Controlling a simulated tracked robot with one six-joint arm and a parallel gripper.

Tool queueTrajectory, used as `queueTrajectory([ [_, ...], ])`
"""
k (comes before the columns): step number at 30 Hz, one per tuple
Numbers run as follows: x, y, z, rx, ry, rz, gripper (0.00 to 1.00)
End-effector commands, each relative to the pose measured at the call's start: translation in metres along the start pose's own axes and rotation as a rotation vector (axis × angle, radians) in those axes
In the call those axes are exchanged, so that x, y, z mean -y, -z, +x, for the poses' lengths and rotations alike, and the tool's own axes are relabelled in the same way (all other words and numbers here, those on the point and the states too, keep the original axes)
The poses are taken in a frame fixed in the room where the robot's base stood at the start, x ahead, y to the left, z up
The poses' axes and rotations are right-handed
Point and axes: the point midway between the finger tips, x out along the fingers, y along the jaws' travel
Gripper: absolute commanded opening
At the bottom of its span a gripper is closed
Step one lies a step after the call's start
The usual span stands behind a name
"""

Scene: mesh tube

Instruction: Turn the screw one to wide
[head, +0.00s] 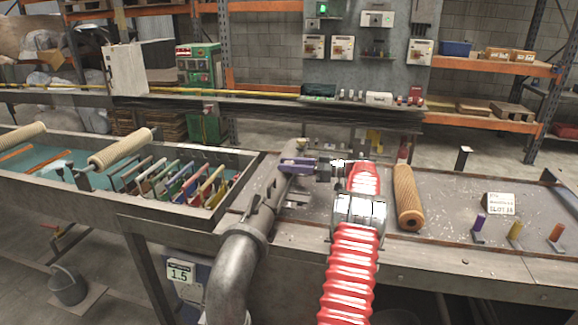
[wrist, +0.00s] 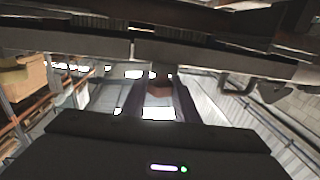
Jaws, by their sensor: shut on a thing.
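My gripper (head: 287,164) reaches leftward from the end of my red arm, low over the bench, with its purple fingers at the upper end of a grey pipe (head: 262,212). It is shut on a small part there, which I take to be the screw; the fingers hide most of it in the head view. In the wrist view my gripper (wrist: 160,92) shows as two dark purplish fingers with a small reddish-brown block, apparently the screw (wrist: 160,88), between them. I cannot tell how far the screw is turned.
A tan roller (head: 408,200) lies right of my arm. Several coloured pegs, one purple (head: 479,227), and a white sign (head: 500,204) stand farther right. A trough (head: 230,203) with several coloured plates is at left.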

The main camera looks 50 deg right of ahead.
Motion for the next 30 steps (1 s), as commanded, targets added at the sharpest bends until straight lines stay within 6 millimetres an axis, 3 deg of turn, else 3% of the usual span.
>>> queueTrajectory([
  [26, 0.0, 0.0022, 0.0006, -0.002, 0.073, -0.003, 0.05],
  [27, 0.0, 0.0023, 0.0006, -0.002, 0.073, -0.003, 0.28],
  [30, 0.0, 0.0021, 0.0006, -0.002, 0.073, -0.003, 0.35],
])
